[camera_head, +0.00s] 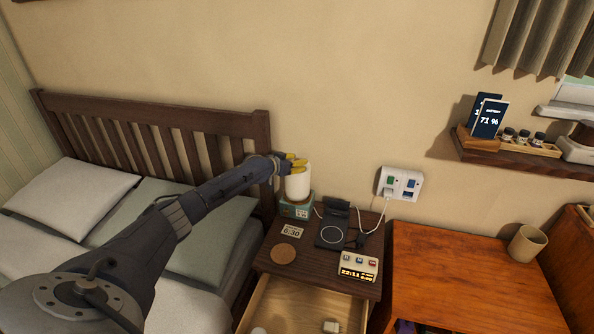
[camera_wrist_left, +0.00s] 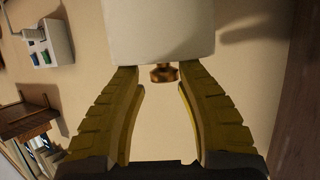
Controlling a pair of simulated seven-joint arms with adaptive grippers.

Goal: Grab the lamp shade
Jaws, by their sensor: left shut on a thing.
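The white lamp shade (camera_head: 298,184) is a small upright cylinder above a teal lamp base (camera_head: 296,208) at the back left of the nightstand. My left gripper (camera_head: 293,161) reaches in from the left, with its yellow fingers at the top of the shade. In the left wrist view the shade (camera_wrist_left: 160,32) fills the top middle, with the finger ends against its edge. The fingers are shut on the shade. A brass knob (camera_wrist_left: 163,73) shows between the fingers. My right gripper is not in view.
The nightstand (camera_head: 262,257) also holds a charging stand (camera_head: 332,232), a round coaster (camera_head: 284,253), a clock (camera_head: 357,268) and a card (camera_head: 292,231). Its drawer (camera_head: 268,302) is open. A bed (camera_head: 150,220) stands at left, and a wall socket (camera_head: 400,183) is to the right.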

